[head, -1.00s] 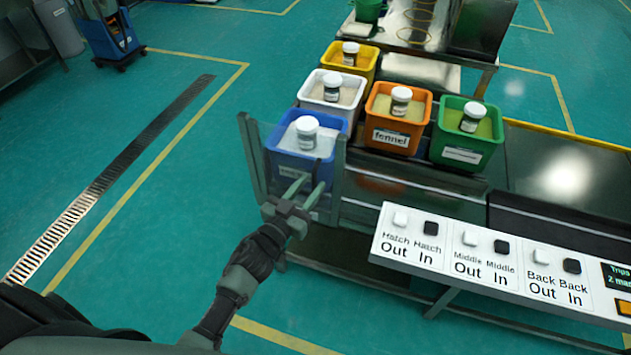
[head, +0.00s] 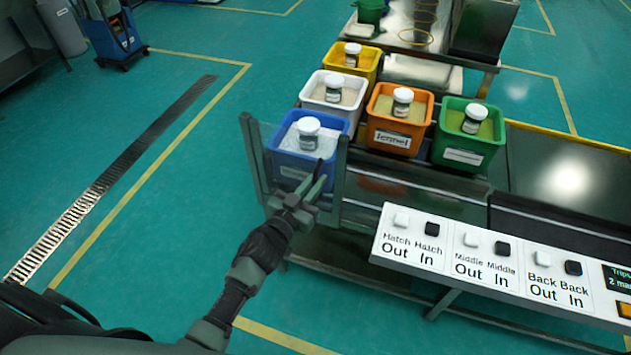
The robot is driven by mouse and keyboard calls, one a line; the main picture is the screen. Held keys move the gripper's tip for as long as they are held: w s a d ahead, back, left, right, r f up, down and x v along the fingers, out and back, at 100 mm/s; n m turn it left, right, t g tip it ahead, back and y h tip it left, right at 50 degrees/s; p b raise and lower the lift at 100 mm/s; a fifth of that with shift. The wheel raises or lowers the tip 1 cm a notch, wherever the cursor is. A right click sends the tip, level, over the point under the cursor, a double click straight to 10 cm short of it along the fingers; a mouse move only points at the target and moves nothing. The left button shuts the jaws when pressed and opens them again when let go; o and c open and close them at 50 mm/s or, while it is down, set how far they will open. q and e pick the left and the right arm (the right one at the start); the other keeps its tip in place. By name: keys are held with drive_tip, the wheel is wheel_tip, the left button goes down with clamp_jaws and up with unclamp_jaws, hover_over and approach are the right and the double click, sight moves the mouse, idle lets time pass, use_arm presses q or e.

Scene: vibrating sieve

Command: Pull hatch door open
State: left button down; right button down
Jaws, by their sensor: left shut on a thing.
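The hatch door appears as a clear panel between grey uprights (head: 254,155) in front of the blue bin (head: 292,165), at the end of the bench. My left gripper (head: 317,174) reaches up from below to the right part of this panel. Its fingers are close together, shut on the hatch door near the right upright. The exact gripped part is hidden by the fingers. The door stands upright in front of the bin. My right gripper is not in view.
A sloping button panel (head: 455,250) labelled Hatch, Middle and Back lies to the right.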

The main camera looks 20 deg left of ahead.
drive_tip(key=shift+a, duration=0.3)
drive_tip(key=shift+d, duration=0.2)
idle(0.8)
